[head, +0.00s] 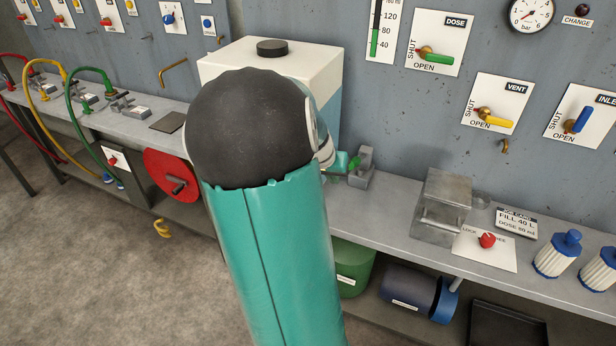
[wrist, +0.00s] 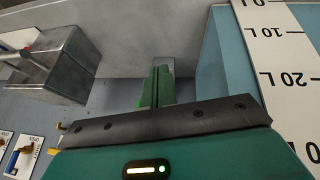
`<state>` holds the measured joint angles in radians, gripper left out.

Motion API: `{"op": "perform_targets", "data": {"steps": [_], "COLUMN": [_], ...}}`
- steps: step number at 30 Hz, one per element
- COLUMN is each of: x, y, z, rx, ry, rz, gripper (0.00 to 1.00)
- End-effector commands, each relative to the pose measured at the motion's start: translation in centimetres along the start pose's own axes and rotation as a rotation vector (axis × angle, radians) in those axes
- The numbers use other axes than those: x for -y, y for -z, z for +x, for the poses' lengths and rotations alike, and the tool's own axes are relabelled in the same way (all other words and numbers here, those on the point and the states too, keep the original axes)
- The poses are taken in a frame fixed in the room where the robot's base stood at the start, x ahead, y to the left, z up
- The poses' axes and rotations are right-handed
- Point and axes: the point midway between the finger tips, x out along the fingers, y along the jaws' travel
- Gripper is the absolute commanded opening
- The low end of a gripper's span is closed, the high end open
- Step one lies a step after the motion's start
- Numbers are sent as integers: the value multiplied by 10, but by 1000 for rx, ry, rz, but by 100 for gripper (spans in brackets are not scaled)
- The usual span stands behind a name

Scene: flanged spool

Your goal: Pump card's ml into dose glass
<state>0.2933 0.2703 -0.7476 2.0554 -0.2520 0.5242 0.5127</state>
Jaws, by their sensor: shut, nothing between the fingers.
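The card (head: 516,222) on the bench reads FILL 40 L and DOSE 80 ml. The dose glass (head: 375,40) is a tall wall gauge at the top. Its green column reaches about the 80 mark. The green DOSE valve handle (head: 436,55) lies nearly sideways on its plate. My gripper (head: 345,163) is shut and empty, low beside the tank, at a small grey block (head: 363,166) on the bench. In the wrist view, its green fingers (wrist: 157,86) point at the bench by that block (wrist: 164,64). Whether they touch is unclear. My arm hides part of the bench.
A white tank (head: 300,62) with a litre scale (wrist: 290,75) stands close beside my gripper. A metal box (head: 442,204) stands to the right, near a red knob (head: 487,240). The VENT valve (head: 490,117) and blue inlet valve (head: 578,121) are on the wall.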

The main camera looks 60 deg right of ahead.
Motion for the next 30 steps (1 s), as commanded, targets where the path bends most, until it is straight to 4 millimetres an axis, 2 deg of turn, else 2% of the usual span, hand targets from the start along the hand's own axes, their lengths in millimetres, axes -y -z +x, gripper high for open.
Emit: {"op": "perform_targets", "data": {"steps": [3,21,30], "x": [4,11,12], "y": [-8,-51,-64], "z": [-20,-102,-128], "rx": [-2,-2,-2], "ry": [6,7,2], "rz": [-3,0,0], "gripper": [0,0,0]}}
